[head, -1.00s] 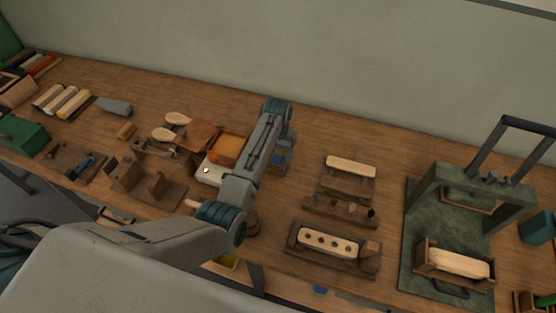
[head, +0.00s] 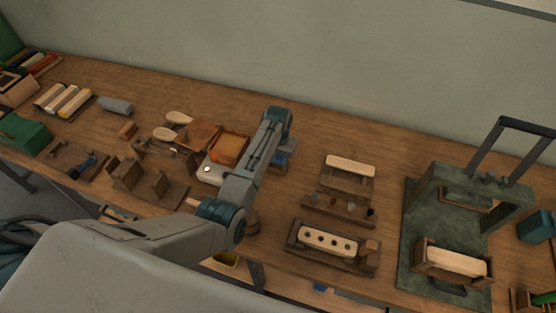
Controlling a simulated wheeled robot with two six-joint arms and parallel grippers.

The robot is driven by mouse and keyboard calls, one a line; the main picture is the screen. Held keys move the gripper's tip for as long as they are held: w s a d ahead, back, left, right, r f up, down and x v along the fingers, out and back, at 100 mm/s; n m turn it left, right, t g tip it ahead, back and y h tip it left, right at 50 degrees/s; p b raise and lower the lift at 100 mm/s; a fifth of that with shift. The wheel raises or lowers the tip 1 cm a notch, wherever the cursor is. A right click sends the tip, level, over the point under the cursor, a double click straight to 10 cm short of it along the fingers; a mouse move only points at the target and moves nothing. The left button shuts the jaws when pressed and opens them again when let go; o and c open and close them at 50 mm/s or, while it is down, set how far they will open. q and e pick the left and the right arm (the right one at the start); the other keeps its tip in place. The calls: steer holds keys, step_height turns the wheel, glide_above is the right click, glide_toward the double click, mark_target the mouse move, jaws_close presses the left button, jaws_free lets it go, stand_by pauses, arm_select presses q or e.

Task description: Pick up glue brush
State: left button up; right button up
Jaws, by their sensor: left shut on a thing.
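My left gripper (head: 281,160) points down just right of the amber glue tray (head: 230,149), partly behind my own forearm. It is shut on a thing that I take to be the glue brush. The held thing is mostly hidden by the fingers and forearm, so I cannot make out its shape or tilt. The glue tray is an orange square in a wooden surround, with a pale unit (head: 209,171) at its near side. My right gripper is not in view.
Wooden brush backs (head: 350,166), a small tool rack (head: 340,212) and a drilled block in a holder (head: 328,241) lie to the right. A green press (head: 412,262) stands farther right. Wooden paddles (head: 178,118) lie left of the glue tray. The bench behind the gripper is clear.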

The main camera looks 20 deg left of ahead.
mark_target(278, 157)
arm_select(q)
steer(key=shift+r, duration=0.1)
steer(key=shift+r+p, duration=0.8)
steer(key=shift+p, duration=0.2)
step_height(278, 157, up, 2)
steer(key=p, duration=0.3)
steer(key=shift+s+r, duration=0.15)
steer(key=shift+r, duration=0.1)
steer(key=s+d, duration=0.4)
steer(key=s, duration=1.1)
steer(key=shift+s+r, duration=0.15)
steer(key=shift+r, duration=0.25)
steer(key=shift+o, duration=0.7)
steer(key=shift+c, duration=0.2)
